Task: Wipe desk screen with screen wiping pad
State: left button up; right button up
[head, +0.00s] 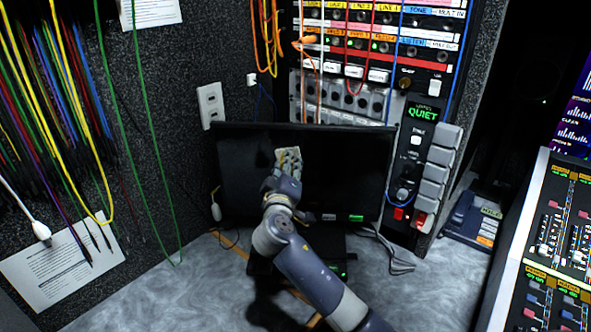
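The desk screen (345,178) is a wide black monitor on a stand at the back of the desk, in the middle of the head view. My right arm reaches in from the lower right, and my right gripper (284,172) is in front of the left-centre part of the screen. A pale grey-green wiping pad (289,157) is at its fingertips, and the gripper appears shut on it. The pad is at the screen's face; whether it touches the glass is hard to tell. The gripper hides part of the screen. My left gripper is out of view.
A patch panel (365,45) with coloured cables rises behind the screen. Many cables (60,100) hang on the left wall. A mixing console (560,240) fills the right edge. The grey desk (160,295) is clear at front left; loose cables lie right of the stand.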

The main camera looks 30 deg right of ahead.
jog(key=shift+w+a, duration=0.45)
jog(key=shift+a, duration=0.2)
jog(key=shift+w+a+b, duration=0.65)
jog(key=shift+a, duration=0.25)
jog(key=shift+w+a, duration=0.35)
jog(key=shift+a, duration=0.15)
jog(key=shift+w+a+f+b, duration=0.1)
jog(key=shift+w+a+b, duration=0.85)
jog(key=shift+a, duration=0.25)
jog(key=shift+w+a, duration=0.1)
jog(key=shift+a, duration=0.1)
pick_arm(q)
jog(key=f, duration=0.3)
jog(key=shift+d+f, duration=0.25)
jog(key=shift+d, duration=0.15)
pick_arm(e)
jog(key=shift+s+a, duration=0.45)
jog(key=shift+s, duration=0.15)
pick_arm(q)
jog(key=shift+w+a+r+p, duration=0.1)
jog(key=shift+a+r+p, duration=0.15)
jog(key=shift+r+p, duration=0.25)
pick_arm(e)
jog(key=shift+v, duration=2.25)
